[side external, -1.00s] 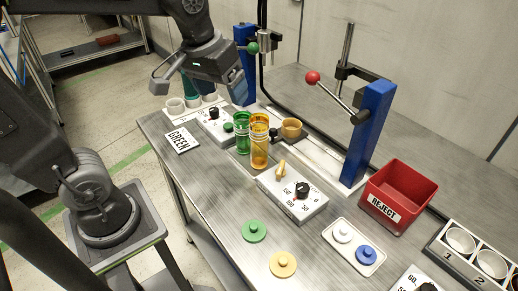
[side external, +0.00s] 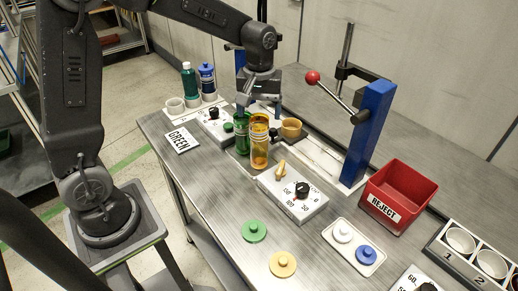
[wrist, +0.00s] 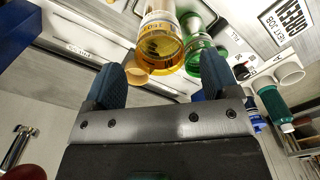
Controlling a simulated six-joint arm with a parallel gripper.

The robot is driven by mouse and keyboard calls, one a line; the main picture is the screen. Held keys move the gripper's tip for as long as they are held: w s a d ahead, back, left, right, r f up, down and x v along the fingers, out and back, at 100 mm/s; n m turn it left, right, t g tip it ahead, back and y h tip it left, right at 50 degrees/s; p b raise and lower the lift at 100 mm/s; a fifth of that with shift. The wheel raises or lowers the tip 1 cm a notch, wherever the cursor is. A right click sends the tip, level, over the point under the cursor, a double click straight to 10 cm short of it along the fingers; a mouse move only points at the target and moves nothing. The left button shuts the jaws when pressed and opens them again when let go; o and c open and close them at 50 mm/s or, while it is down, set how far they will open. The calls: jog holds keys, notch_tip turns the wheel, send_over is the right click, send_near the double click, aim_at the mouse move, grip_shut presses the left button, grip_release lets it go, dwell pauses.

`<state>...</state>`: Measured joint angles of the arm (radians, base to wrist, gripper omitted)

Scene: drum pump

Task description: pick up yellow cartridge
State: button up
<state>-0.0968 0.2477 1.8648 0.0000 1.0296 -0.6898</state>
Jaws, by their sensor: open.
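The yellow cartridge (side external: 259,150) is a clear amber cylinder standing upright on the bench, beside a green cartridge (side external: 242,143). In the wrist view the yellow cartridge (wrist: 161,40) lies ahead of the jaws, near their middle, and the green cartridge (wrist: 207,55) is to its right. My gripper (side external: 259,106) is open and empty, just above and behind the cartridges in the side view. Its two blue fingers show in the wrist view (wrist: 160,78), with no cartridge between them.
An amber cup (side external: 291,128) stands close to the right of the cartridges. A dial box (side external: 293,193) sits in front. A blue press post (side external: 369,133) and a red reject bin (side external: 399,194) stand to the right. Green and blue bottles (side external: 207,78) stand back left.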

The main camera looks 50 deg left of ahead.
aim_at(259, 121)
jog(key=shift+s+d+f, duration=0.1)
jog(key=shift+f, duration=3.1)
jog(key=c, duration=1.2)
